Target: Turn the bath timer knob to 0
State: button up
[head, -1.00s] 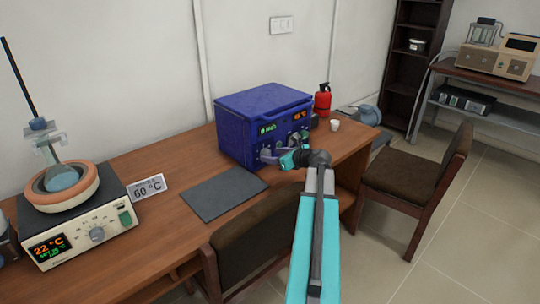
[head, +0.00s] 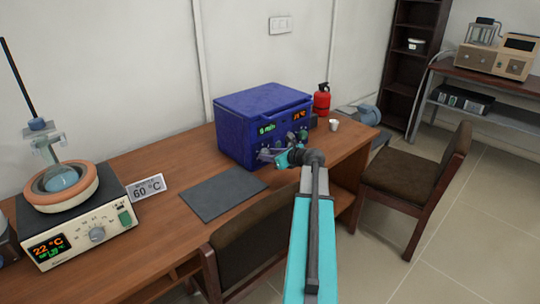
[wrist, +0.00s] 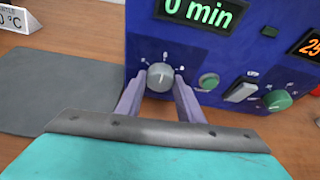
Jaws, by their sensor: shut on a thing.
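The blue bath (head: 235,133) stands on the desk in the head view. Its green timer display reads 0 min in the wrist view (wrist: 200,11). Below the display is the round grey timer knob (wrist: 160,77), with small white marks around it. My gripper (wrist: 160,85) is shut on this knob, with one purple finger at each side of it. In the head view my gripper (head: 268,155) reaches the lower front of the bath, and the knob cannot be made out there.
Right of the timer knob are a round green button (wrist: 208,81), a rocker switch (wrist: 241,92) and a green knob (wrist: 277,99). A dark mat (head: 222,194) lies left of the bath. A stirrer hotplate (head: 75,225) stands further left. A chair (head: 250,230) fronts the desk.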

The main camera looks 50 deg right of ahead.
jog(key=shift+a, duration=0.1)
jog(key=n+h+b, duration=0.2)
jog(key=b, duration=0.1)
jog(key=shift+a+f+n, duration=0.2)
jog(key=shift+n, duration=0.2)
jog(key=n+h+b, duration=0.1)
jog(key=n+b, duration=0.1)
jog(key=b, duration=0.1)
jog(key=shift+f+h, duration=0.1)
jog(key=shift+h, duration=0.2)
jog(key=shift+n+b, duration=0.6)
jog(key=shift+b, duration=0.2)
jog(key=shift+h, duration=0.3)
jog(key=shift+r, duration=0.2)
jog(key=o, duration=1.1)
jog(key=shift+r, duration=0.1)
